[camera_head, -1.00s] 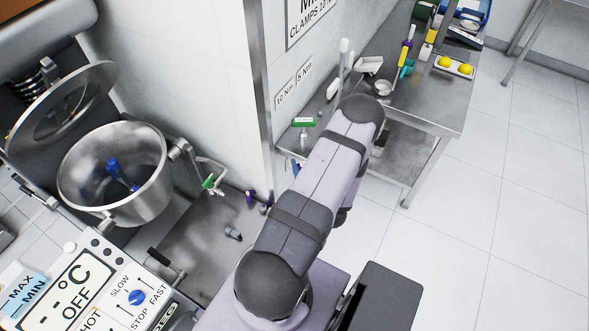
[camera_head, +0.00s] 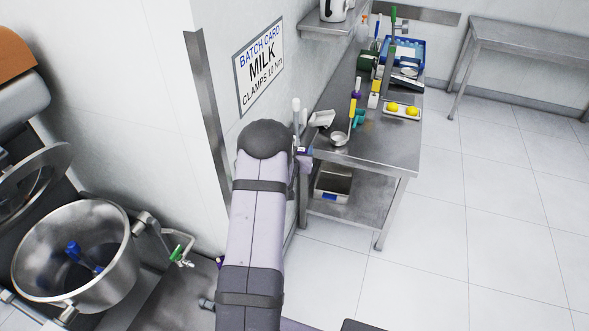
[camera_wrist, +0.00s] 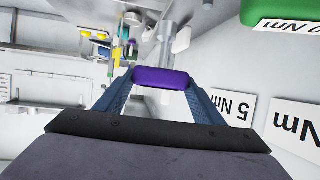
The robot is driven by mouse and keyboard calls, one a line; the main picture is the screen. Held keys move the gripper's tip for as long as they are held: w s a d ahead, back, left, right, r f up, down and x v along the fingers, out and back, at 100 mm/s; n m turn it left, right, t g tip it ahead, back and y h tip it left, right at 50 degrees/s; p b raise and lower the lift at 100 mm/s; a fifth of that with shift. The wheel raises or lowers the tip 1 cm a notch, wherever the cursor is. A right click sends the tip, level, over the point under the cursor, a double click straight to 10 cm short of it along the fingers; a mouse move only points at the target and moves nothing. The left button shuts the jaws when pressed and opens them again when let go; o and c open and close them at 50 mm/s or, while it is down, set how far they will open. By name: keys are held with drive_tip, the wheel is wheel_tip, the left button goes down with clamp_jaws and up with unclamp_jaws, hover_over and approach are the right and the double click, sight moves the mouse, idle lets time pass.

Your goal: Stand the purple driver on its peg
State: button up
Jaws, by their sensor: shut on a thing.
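My gripper (camera_wrist: 161,82) is shut on the purple driver (camera_wrist: 160,75), whose handle lies across between the two blue fingers in the wrist view. In the head view my arm covers most of the gripper, beside the left end of the steel table. A 5 Nm label (camera_wrist: 232,106) is on the wall right of the driver in the wrist view. The green driver (camera_wrist: 285,12) is at the upper right, above another Nm label (camera_wrist: 297,125). I cannot make out the purple driver's peg.
The steel table (camera_head: 395,150) holds a scoop (camera_head: 321,118), a small bowl (camera_head: 338,138), a tray with two yellow balls (camera_head: 402,110) and several tools. A grey bin (camera_head: 333,184) is on its lower shelf. The mixer bowl (camera_head: 75,255) is at left.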

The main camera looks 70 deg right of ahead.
drive_tip(key=w+d+r+m+g+b, duration=0.1)
drive_tip(key=w+m+g, duration=0.1)
drive_tip(key=w, duration=0.4)
drive_tip(key=shift+w+d+b, duration=0.25)
drive_tip(key=shift+w+b, duration=0.05)
drive_tip(key=shift+b, duration=0.05)
drive_tip(key=shift+f+b, duration=1.95)
drive_tip(key=shift+f, duration=0.5)
drive_tip(key=shift+f+b, duration=0.8)
drive_tip(key=shift+f, duration=0.2)
idle(0.3)
drive_tip(key=o, duration=1.2)
